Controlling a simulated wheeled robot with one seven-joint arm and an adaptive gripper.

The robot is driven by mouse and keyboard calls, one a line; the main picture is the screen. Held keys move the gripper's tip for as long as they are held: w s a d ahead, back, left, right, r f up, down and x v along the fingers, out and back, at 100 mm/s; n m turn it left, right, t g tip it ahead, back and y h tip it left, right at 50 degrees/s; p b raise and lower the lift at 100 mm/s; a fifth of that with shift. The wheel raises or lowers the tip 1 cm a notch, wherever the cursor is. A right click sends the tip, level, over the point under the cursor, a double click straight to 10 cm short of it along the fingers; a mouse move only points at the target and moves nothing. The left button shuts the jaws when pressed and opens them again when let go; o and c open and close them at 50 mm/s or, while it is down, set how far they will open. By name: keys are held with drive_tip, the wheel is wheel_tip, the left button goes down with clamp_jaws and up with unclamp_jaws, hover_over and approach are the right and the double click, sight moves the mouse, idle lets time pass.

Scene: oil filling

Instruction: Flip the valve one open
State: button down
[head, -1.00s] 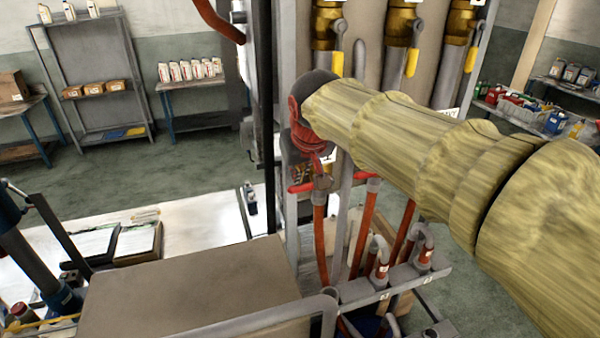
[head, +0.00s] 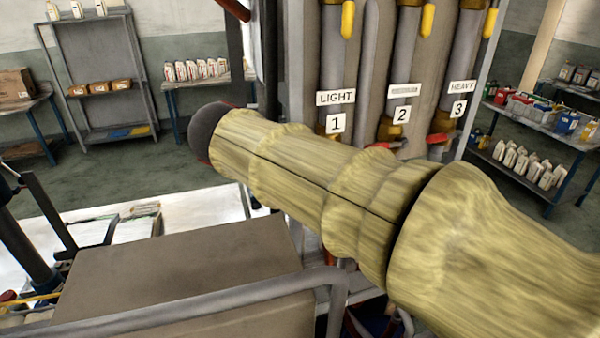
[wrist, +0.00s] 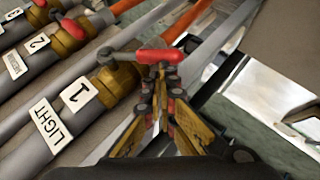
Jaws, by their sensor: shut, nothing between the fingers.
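Valve one in the wrist view is a brass body (wrist: 122,82) on a grey pipe marked with a "1" label (wrist: 78,95) and a LIGHT label (wrist: 48,125). Its lever ends in a red handle (wrist: 163,57) that lies oblique to the pipe. My gripper (wrist: 162,84) is shut and empty, its fingertips close against the red handle; whether they touch it I cannot tell. In the head view my arm hides the gripper and most of valve one; the "1" label (head: 336,123) shows above the arm.
Valve two (wrist: 68,34) stands beside valve one with its own red handle. Valve three (head: 440,138) is farther right in the head view. Yellow-handled levers (head: 428,20) hang above. A grey-brown box top (head: 185,275) fills the lower left.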

drive_tip(key=f+h+b, duration=0.1)
drive_tip(key=f+n+t+h+b, duration=0.1)
drive_tip(key=b, duration=0.1)
drive_tip(key=f+b, duration=0.1)
drive_tip(key=b, duration=0.1)
drive_tip(key=shift+w+d+f+t+h, duration=0.15)
drive_tip(key=shift+d+f+t+h, duration=0.15)
drive_tip(key=shift+d+f+h, duration=0.1)
drive_tip(key=b, duration=0.1)
drive_tip(key=f+n+h+b, duration=0.1)
drive_tip(key=shift+w+d+t+b, duration=0.1)
drive_tip(key=shift+d+t+b, duration=0.25)
drive_tip(key=shift+t, duration=0.05)
drive_tip(key=shift+w+d+f+n+t+h+b, duration=0.15)
drive_tip(key=shift+d+f+n+t+h+b, duration=0.35)
drive_tip(key=shift+b, duration=0.55)
drive_tip(key=shift+w+d+f+n+t+h+b, duration=0.25)
drive_tip(key=shift+d+h+b, duration=0.3)
drive_tip(key=shift+b, duration=0.5)
drive_tip(key=shift+d, duration=0.15)
